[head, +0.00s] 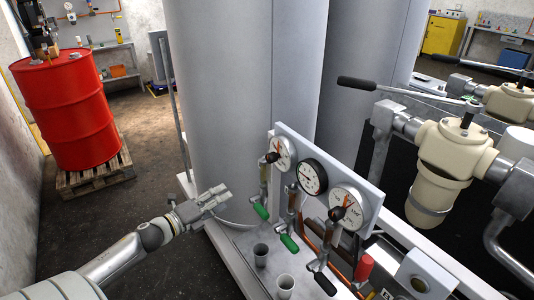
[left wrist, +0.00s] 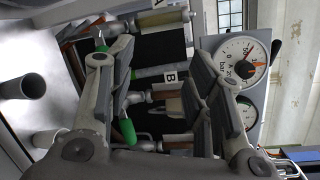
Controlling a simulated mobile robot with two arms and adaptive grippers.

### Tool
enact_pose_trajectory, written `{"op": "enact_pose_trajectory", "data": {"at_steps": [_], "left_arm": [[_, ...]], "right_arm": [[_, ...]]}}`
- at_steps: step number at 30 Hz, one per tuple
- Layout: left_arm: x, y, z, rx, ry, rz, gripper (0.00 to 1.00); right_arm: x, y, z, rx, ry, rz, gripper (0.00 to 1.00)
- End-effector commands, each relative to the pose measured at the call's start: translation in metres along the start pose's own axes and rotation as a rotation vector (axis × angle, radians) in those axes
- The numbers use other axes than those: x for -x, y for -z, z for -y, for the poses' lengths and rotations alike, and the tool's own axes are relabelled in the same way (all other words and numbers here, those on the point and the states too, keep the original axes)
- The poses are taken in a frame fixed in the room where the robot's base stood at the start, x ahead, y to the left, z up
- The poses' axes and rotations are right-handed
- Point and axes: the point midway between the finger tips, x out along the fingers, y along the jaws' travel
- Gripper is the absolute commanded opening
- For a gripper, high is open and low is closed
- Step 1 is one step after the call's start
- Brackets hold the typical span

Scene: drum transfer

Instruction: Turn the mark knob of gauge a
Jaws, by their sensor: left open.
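A panel (head: 378,190) carries three round gauges: a white-faced left one (head: 284,150), a black-rimmed middle one (head: 313,177) and a white-faced right one (head: 352,200). Dark round knobs show at the left gauge (head: 272,157) and the right gauge (head: 338,213). I cannot tell from the head view which is gauge a. My right gripper is not in view.
Green-handled valves (head: 289,243) hang below the gauges. Two grey cups (head: 260,255) (head: 285,284) stand on the ledge. A large grey cylinder (head: 225,90) rises behind the panel. A cream filter housing (head: 450,155) is at right; a red drum (head: 65,110) stands on a pallet at left.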

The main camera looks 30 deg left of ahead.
Motion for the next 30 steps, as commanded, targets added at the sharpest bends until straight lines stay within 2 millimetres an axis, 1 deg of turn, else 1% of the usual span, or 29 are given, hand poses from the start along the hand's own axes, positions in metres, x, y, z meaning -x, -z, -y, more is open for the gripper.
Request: {"op": "enact_pose_trajectory", "data": {"at_steps": [1,3,6,7,10,15,23,30], "left_arm": [[-0.003,-0.003,0.04,-0.101,0.059,-0.039,0.47],[-0.005,-0.002,0.079,-0.216,0.127,-0.078,0.47],[-0.005,0.002,0.114,-0.327,0.19,-0.114,0.47],[-0.005,0.003,0.121,-0.347,0.203,-0.121,0.47],[-0.007,0.005,0.132,-0.383,0.224,-0.131,0.47],[-0.018,0.006,0.135,-0.385,0.227,-0.13,0.47],[-0.045,0.01,0.141,-0.382,0.225,-0.128,0.47],[-0.071,0.014,0.146,-0.379,0.226,-0.127,0.47]], "right_arm": [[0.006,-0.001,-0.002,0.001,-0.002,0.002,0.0],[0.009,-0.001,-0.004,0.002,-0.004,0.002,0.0],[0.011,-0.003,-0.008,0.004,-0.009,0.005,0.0],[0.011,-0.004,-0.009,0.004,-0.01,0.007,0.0],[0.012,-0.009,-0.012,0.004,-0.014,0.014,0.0],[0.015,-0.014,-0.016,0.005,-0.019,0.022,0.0],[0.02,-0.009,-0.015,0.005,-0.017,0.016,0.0],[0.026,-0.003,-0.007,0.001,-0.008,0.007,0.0]]}}
